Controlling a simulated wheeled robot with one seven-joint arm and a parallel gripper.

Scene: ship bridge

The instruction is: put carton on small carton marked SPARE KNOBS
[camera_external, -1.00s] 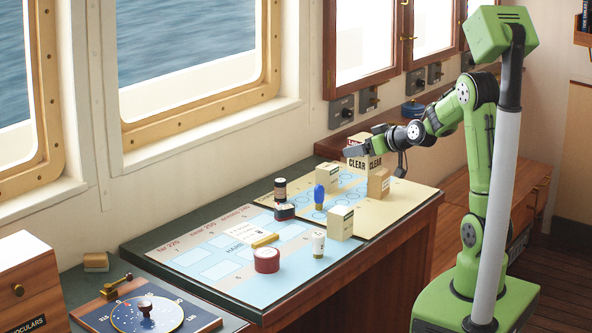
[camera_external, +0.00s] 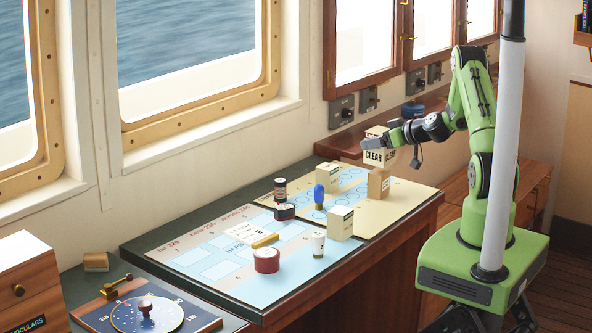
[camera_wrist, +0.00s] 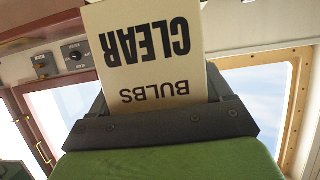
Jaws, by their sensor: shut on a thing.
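A cream carton (camera_external: 379,156) printed CLEAR is held in the air over the far right end of the chart table. In the wrist view the carton (camera_wrist: 150,55) reads CLEAR BULBS upside down. My gripper (camera_external: 377,142) is shut on it; in the wrist view my gripper (camera_wrist: 165,120) grips its lower end there. Below it stands a small brown carton (camera_external: 378,184), apart from the held one. Two cream cartons stand nearby, one behind (camera_external: 327,179) and one nearer the front (camera_external: 340,223). Their small labels cannot be read, so I cannot tell which says SPARE KNOBS.
Air around the held carton looks clear.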

